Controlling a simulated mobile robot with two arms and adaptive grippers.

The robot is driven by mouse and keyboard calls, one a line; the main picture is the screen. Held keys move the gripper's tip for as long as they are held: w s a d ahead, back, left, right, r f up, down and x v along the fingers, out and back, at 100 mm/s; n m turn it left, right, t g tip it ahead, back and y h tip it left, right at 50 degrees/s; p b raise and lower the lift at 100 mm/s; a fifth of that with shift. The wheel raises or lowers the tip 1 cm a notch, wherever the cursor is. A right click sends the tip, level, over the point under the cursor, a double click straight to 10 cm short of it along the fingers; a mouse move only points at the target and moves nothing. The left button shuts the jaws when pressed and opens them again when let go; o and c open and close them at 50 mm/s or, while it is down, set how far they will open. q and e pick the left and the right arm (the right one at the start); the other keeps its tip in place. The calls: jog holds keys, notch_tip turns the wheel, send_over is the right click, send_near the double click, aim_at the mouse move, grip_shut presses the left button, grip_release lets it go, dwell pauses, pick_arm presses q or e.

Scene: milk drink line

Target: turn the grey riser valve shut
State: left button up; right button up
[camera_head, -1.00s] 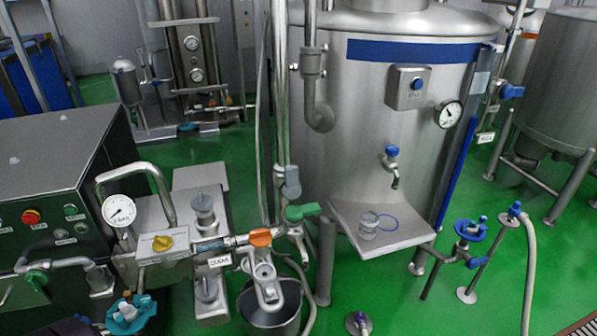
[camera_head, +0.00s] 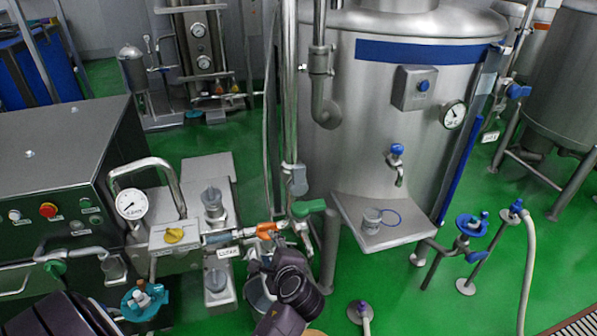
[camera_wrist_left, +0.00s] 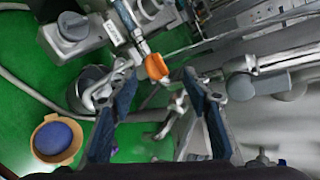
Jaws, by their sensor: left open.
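The grey riser valve (camera_head: 297,181) sits on the upright steel pipe left of the big tank, above the green lever. Its grey handle seems to lie roughly along the pipe. A grey handle that looks like it shows at the right in the left wrist view (camera_wrist_left: 241,87). My left gripper (camera_wrist_left: 160,75) is open and empty, its two dark fingers apart, with the orange lever beyond them. The grey valve is to the right of the fingers there, apart from them. In the head view the left wrist is low, in front of the bucket, hiding much of it. My right gripper is not in view.
Close to the riser are a green lever (camera_head: 308,208) and an orange lever (camera_head: 267,230). A yellow knob (camera_head: 174,236) and pressure gauge (camera_head: 131,204) stand left.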

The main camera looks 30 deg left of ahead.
pick_arm(q)
jog(key=w+r+m+t+y, duration=0.2)
jog(key=w+r+m, duration=0.3)
jog(key=w+m, duration=0.15)
jog(key=m+t+y, duration=0.2)
jog(key=m, duration=0.5)
send_near(300, 176)
jog(key=x, duration=0.4)
jog(key=b+x, duration=0.2)
jog(key=x, duration=0.4)
jog(key=shift+b, duration=0.3)
jog(key=shift+w+a+r, duration=0.2)
jog(key=shift+w+a, duration=0.15)
jog(key=shift+a, duration=0.1)
grip_shut()
